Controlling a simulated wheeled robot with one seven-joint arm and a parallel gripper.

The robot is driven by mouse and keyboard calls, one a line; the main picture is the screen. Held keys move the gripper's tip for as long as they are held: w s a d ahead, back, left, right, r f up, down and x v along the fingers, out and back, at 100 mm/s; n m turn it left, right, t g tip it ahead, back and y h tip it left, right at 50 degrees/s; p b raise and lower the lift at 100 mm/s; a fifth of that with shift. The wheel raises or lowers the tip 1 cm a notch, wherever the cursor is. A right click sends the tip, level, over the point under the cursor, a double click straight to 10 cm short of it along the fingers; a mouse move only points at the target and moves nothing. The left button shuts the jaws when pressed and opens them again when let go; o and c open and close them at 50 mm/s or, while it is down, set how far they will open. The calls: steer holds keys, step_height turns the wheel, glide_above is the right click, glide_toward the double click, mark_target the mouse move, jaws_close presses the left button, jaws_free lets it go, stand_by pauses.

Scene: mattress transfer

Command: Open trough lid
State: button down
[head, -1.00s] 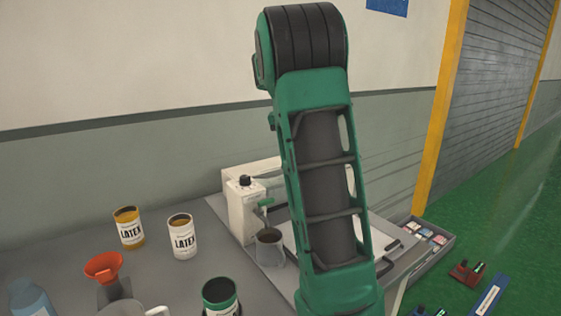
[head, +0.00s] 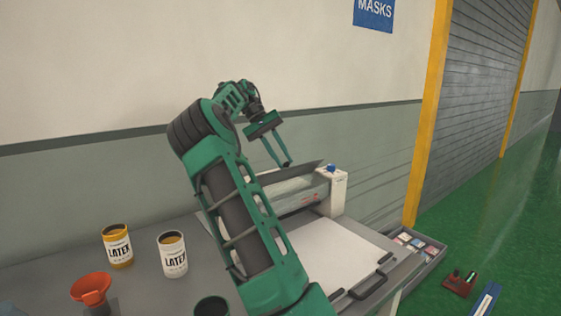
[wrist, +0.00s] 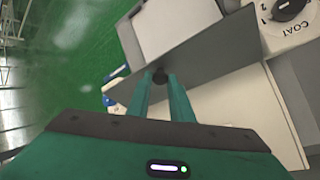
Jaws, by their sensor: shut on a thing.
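The trough (head: 318,192) is a white machine against the wall, with a blue knob on its right end. Its lid (head: 303,176) is a long grey panel that appears tilted up along the trough's top; my arm hides the trough's left part. My gripper (head: 287,163) is above the lid in the head view. In the wrist view my gripper (wrist: 160,82) has its green fingers shut on the knob.
A white sheet (head: 325,247) lies in front of the trough, near black handles (head: 370,286). Two latex cans (head: 173,255) and an orange funnel (head: 91,290) stand at left. A tray of small boxes (head: 420,249) is at the right edge. The wall is close behind.

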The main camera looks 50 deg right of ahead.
steer(key=shift+w+g, duration=0.3)
steer(key=shift+w, duration=0.1)
steer(key=c, duration=1.6)
jaws_free()
steer(key=shift+o, duration=0.2)
steer(key=shift+s, duration=0.1)
